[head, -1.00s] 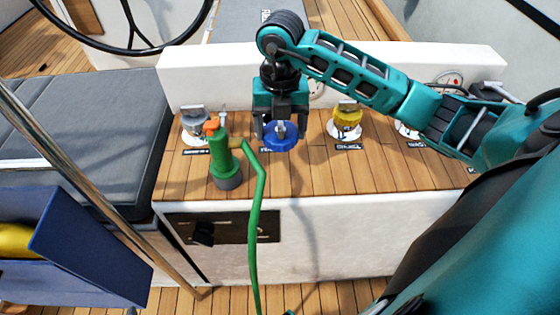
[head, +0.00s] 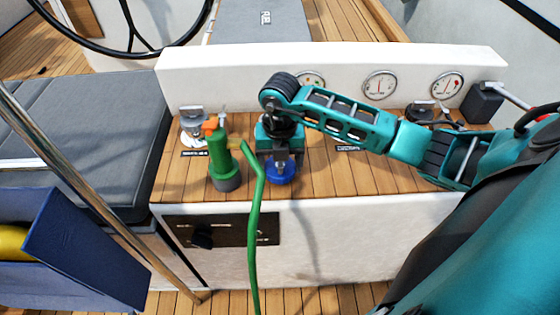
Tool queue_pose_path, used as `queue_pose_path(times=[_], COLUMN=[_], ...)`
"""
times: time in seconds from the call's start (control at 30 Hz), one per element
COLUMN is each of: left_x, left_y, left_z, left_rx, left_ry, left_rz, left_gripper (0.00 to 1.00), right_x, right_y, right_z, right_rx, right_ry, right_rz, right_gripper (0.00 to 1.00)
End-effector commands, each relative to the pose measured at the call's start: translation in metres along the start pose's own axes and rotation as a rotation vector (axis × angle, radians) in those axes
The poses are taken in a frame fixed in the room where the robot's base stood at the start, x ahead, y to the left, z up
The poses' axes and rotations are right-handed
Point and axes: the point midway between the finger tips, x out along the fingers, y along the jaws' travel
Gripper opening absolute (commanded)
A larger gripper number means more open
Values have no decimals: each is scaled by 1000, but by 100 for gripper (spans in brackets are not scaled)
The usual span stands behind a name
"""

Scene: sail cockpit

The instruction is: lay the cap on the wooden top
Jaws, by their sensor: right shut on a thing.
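The blue cap (head: 281,175) is in the jaws of my right gripper (head: 279,164), near the front edge of the wooden top (head: 330,185). My right gripper points down and is shut on the cap's raised middle. The cap looks level and low over the planks; I cannot tell whether it touches them. My left gripper is not in view.
A green bottle-shaped fitting (head: 222,160) with a green hose (head: 254,230) stands close left of the cap. A grey deck fitting (head: 193,128) is behind it. Gauges (head: 380,85) line the white back wall. Bare planks lie right of the cap, below my arm.

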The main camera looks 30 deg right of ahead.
Motion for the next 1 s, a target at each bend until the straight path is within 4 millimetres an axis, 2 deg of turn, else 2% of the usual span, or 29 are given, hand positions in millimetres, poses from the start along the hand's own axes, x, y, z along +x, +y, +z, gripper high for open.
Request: queue_pose_path(times=[0.1, 0.13, 0.37, 0.57, 0.7, 0.77, 1.0], left_x=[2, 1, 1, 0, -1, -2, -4], left_y=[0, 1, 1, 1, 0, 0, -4], left_z=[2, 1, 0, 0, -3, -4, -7], left_rx=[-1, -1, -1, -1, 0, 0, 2], left_ry=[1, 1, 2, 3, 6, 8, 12], left_rz=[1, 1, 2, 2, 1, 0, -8], left_gripper=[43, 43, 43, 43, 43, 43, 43], right_x=[3, 3, 2, 2, -6, -15, -66], right_y=[0, 0, 0, 0, 0, 0, 0], right_z=[0, 0, 0, 0, 1, 1, 2], right_rx=[0, 0, 0, 0, 0, -1, 0], right_ry=[-1, 0, 0, 0, -2, -3, -5], right_rz=[0, 0, 0, 0, 1, 1, 2], right_gripper=[41, 79, 100, 100, 100, 100, 100])
